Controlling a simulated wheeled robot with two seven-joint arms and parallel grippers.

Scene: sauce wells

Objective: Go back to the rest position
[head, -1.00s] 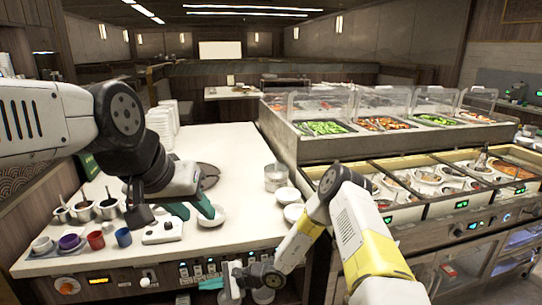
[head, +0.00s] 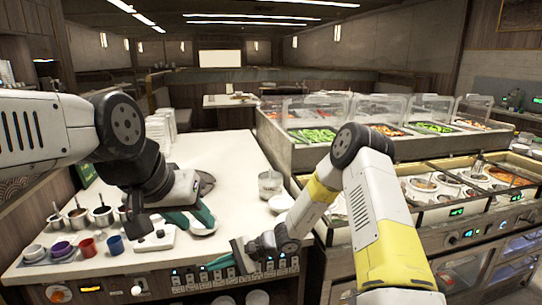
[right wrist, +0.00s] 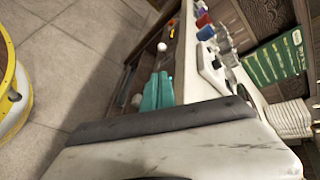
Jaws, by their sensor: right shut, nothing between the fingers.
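My left gripper (head: 193,218) is over the white counter (head: 235,165) in the head view. Its teal fingers are spread apart, and a small white dish (head: 203,230) shows just beyond and below them. I cannot tell whether they touch it. My right gripper (head: 217,263) is low in front of the counter's front panel, its arm bent with the elbow high. In the right wrist view its teal fingers (right wrist: 158,90) lie side by side, shut and empty, with grey floor and the counter front beyond.
Sauce pots (head: 103,215), cups (head: 115,244) and a white device (head: 154,238) stand at the counter's left. A metal canister (head: 270,184) and white bowls (head: 281,202) stand at its right edge. A glass-covered food bar (head: 350,115) is to the right. The middle counter is clear.

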